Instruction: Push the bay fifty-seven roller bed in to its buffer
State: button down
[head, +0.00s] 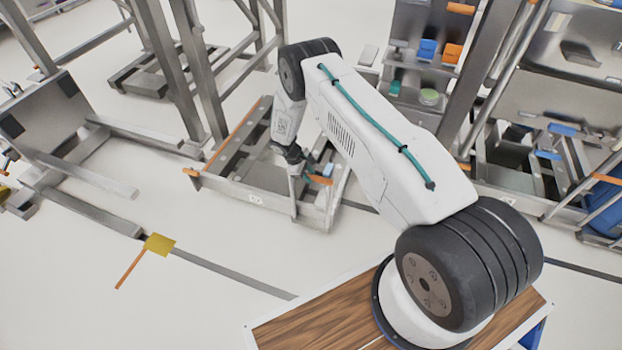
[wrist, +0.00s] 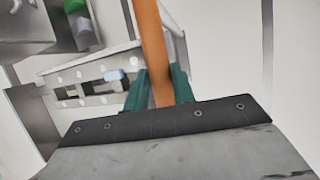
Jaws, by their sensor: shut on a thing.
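The roller bed (head: 225,186) is a low grey metal frame on the floor in the middle of the head view, between upright posts. A small white label (head: 255,198), too small to read surely, is on its front edge. My gripper (head: 308,178) is at the bed's right part. In the wrist view, its teal fingers (wrist: 158,88) are shut on an orange bar (wrist: 153,40), which shows as a short orange piece in the head view (head: 320,180). The bar's join to the bed is hidden. My arm covers part of the bed's right and back.
Grey metal frames (head: 75,190) stand at the left. Shelving with blue and orange bins (head: 428,48) stands at the back right. The floor in front of the bed is mostly clear.

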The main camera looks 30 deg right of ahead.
jog(key=shift+w+d, duration=0.1)
jog(key=c, duration=1.2)
grip_release()
jog(key=shift+o, duration=0.2)
jog(key=v, duration=0.7)
jog(key=shift+r, duration=0.35)
jog(key=shift+c, duration=0.4)
